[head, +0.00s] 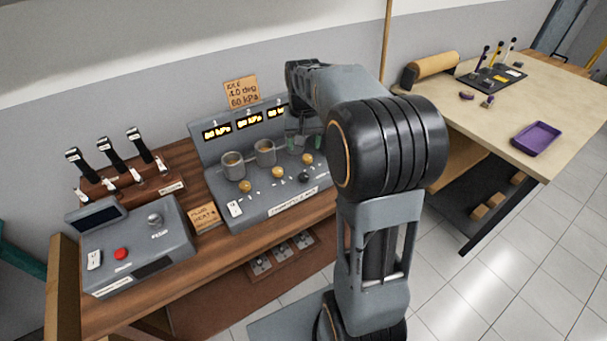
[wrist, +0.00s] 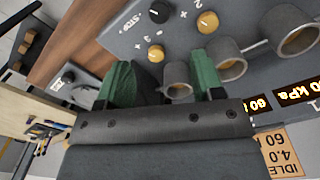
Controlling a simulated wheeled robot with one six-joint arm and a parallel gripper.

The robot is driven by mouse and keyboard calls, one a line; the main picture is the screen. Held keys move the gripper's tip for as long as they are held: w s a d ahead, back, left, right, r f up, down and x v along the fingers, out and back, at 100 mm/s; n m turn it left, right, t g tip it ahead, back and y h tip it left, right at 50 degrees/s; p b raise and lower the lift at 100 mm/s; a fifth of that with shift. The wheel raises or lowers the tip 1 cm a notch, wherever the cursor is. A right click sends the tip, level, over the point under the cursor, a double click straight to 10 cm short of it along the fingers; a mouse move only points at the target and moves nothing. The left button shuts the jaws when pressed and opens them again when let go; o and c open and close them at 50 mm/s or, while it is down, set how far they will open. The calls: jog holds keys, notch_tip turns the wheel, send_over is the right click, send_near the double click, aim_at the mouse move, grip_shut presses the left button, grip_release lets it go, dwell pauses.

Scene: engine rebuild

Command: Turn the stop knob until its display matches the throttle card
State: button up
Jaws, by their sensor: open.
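The stop knob is a small black knob (head: 304,177) at the right front of the grey console (head: 262,205); in the wrist view the black knob (wrist: 160,11) lies at the top beside a "STOP" label. The orange throttle card (head: 241,92) stands behind the console and reads about 4.0 deg, 60 kPa; it is partly in the wrist view (wrist: 284,150), with "IDLE". My gripper (head: 304,143) is open, its green fingers over the right rear of the console. In the wrist view my gripper (wrist: 163,80) straddles a metal cup (wrist: 178,78), away from the black knob. I cannot pick out the stop knob's display.
Brass knobs (head: 245,186) and metal cups (head: 232,164) crowd the console. Numbered displays (head: 249,121) glow in kPa at its back. A control box (head: 130,245) with a red button and several levers (head: 112,155) are at left. A beige table (head: 500,110) stands right.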

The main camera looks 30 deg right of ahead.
aim_at(304, 175)
notch_tip(304, 175, down, 12)
jog(key=shift+f+p, duration=0.2)
jog(key=shift+p, duration=0.3)
jog(key=c, duration=0.9)
jog(key=shift+m, duration=0.3)
jog(key=m+b, duration=0.1)
jog(key=m, duration=0.3)
jog(key=shift+m, duration=0.3)
jog(key=shift+m+b, duration=0.5)
jog(key=shift+m, duration=1.7)
